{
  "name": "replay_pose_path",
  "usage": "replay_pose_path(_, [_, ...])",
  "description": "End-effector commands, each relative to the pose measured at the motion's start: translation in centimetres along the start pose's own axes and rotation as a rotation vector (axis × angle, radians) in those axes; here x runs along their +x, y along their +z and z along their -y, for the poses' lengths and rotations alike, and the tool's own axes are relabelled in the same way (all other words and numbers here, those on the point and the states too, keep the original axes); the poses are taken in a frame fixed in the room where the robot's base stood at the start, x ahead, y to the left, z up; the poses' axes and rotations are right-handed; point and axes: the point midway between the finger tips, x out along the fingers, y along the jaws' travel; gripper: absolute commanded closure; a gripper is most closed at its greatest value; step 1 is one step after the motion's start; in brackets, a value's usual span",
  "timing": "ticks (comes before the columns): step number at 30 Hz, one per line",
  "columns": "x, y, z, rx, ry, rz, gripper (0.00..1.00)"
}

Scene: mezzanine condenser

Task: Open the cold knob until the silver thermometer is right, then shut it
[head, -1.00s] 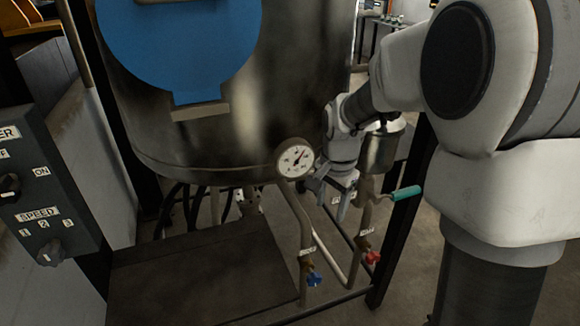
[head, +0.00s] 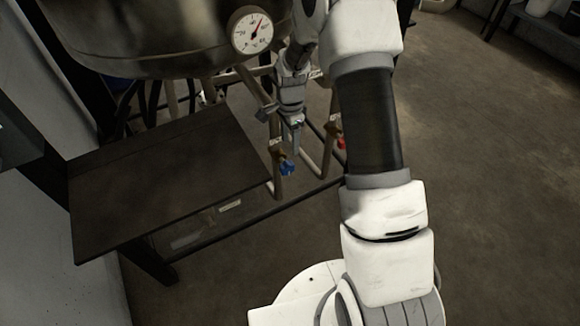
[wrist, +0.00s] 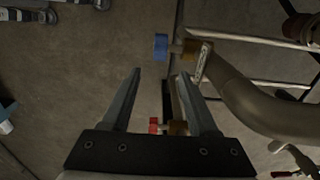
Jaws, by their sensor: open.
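The cold knob is the blue knob (head: 287,168) on a thin pipe below the tank; it also shows in the wrist view (wrist: 161,46), beyond my fingertips. The red knob (head: 341,143) is on the neighbouring pipe, partly behind my arm; in the wrist view (wrist: 153,124) it shows between my fingers. The silver thermometer (head: 252,33) is a round white dial on the tank's lower edge. Its red needle points up and slightly right; the numbers are too small to read surely. My gripper (head: 281,122) is open and empty, above the blue knob and apart from it; its fingers show in the wrist view (wrist: 164,72).
The metal tank (head: 140,40) hangs above the pipes. A dark flat platform (head: 165,180) lies left of the knobs. Pipes and frame bars (head: 310,190) run close around the knobs. The floor (head: 480,190) at right is clear.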

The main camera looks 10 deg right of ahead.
Motion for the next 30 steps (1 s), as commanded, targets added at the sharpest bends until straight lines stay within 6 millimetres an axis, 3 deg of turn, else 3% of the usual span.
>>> replay_pose_path(1, [1.6,0.0,-0.1,0.002,0.003,0.002,0.4])
replay_pose_path(6, [5.4,0.0,-0.1,0.0,0.003,0.001,0.4])
replay_pose_path(15, [10.3,0.0,0.0,0.0,0.001,0.0,0.4])
replay_pose_path(21, [11.4,0.0,0.0,0.0,0.0,0.0,0.4])
replay_pose_path(29, [11.4,0.0,0.0,0.0,0.0,0.0,0.4])
replay_pose_path(30, [11.4,0.0,0.0,0.0,0.0,0.0,0.45])
